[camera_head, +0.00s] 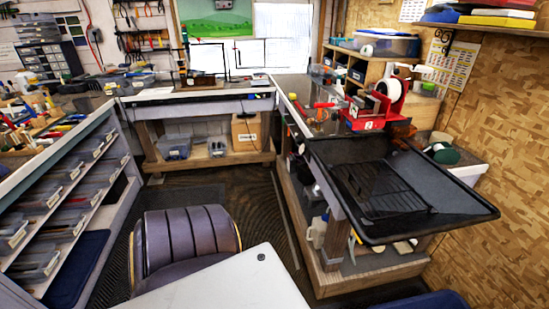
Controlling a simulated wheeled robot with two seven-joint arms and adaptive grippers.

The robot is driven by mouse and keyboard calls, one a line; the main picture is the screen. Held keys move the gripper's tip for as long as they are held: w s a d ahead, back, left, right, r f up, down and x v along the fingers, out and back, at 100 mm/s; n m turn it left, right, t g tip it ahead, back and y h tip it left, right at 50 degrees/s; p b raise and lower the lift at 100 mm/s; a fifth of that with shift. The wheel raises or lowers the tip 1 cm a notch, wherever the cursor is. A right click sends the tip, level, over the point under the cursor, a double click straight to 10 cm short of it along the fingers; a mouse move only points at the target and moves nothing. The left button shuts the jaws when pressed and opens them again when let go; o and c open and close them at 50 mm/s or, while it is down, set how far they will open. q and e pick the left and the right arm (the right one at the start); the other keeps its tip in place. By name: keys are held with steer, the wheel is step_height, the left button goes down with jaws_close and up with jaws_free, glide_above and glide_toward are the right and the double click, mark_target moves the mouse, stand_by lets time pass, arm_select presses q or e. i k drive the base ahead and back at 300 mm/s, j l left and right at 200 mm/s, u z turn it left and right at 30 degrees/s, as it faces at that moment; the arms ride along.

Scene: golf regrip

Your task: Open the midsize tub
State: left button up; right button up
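No tub is marked as the midsize one, and I cannot tell which it is. A clear tub with a blue lid (388,43) sits shut on top of the wooden cabinet at the back right. A grey tub (174,149) stands on the low shelf under the back bench. Several grey open-topped bins (62,226) sit in the slanted rack at the left. Neither of my grippers is in view.
A black tray (455,190) juts from the right bench, with red equipment (378,112) behind it. A purple padded chair (190,238) stands in the middle foreground. Dark floor (262,205) is clear between chair and right bench. A white flat surface (235,285) fills the bottom centre.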

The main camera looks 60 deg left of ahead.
mark_target(51, 201)
steer(key=u, duration=3.8)
